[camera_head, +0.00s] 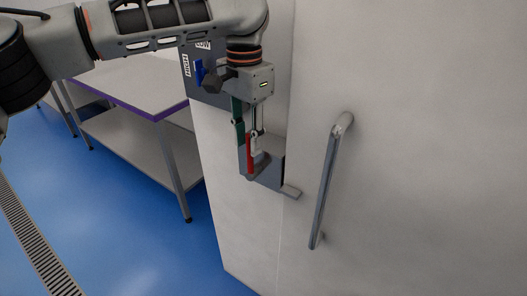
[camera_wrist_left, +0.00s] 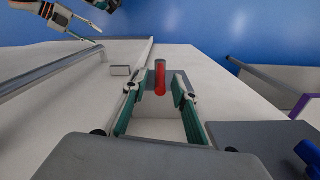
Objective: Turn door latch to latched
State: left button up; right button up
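The door latch (camera_head: 262,172) is a grey block with a red handle (camera_head: 250,156), mounted near the edge of a pale door panel (camera_head: 400,150). In the head view the red handle stands about upright. A small grey plate (camera_head: 291,192) sits just right of the block. My left gripper (camera_head: 247,142) points down at the latch from above. In the left wrist view its fingers (camera_wrist_left: 159,90) are apart, with the red handle (camera_wrist_left: 160,78) between them and gaps on both sides.
A long vertical metal bar handle (camera_head: 327,180) stands out from the panel right of the latch. A steel table (camera_head: 140,88) with a lower shelf is at the left. The blue floor (camera_head: 100,200) is clear, with a drain grate (camera_head: 35,240) at far left.

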aim_at(251, 172)
pick_arm(q)
jog(key=shift+w+d+f, duration=0.15)
jog(key=shift+w, duration=0.1)
notch_tip(251, 172, down, 6)
jog(key=shift+r, duration=0.1)
jog(key=shift+f, duration=0.6)
pick_arm(e)
jog(key=shift+a, duration=0.1)
pick_arm(q)
grip_shut()
